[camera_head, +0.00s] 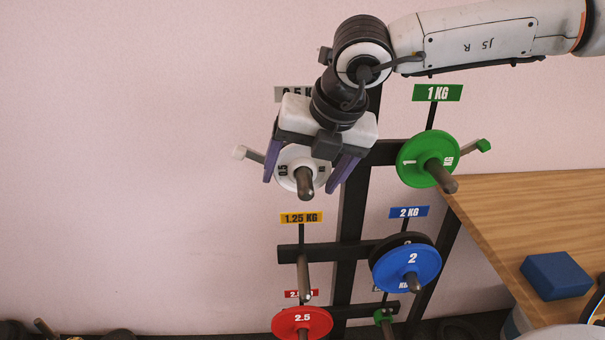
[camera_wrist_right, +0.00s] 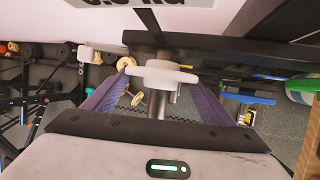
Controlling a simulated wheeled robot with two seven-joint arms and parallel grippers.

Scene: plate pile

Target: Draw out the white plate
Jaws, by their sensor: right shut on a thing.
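The white plate (camera_head: 287,178), marked 0.5, is on the upper left peg (camera_head: 306,188) of a black rack. My right gripper (camera_head: 308,184) reaches down from above, with one purple finger on each side of the plate, and is shut on it. In the right wrist view, the white plate (camera_wrist_right: 160,74) lies between the fingertips of the gripper (camera_wrist_right: 160,80), and the peg (camera_wrist_right: 157,103) runs through it towards the camera. The gripper hides the upper part of the plate in the head view. My left gripper is not in view.
A green 1 kg plate (camera_head: 418,160) hangs on the upper right peg. A blue 2 kg plate (camera_head: 405,270) and a red 2.5 kg plate (camera_head: 302,323) hang lower. A wooden table (camera_head: 520,210) with a blue block (camera_head: 556,275) stands at right. The wall side at left is open.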

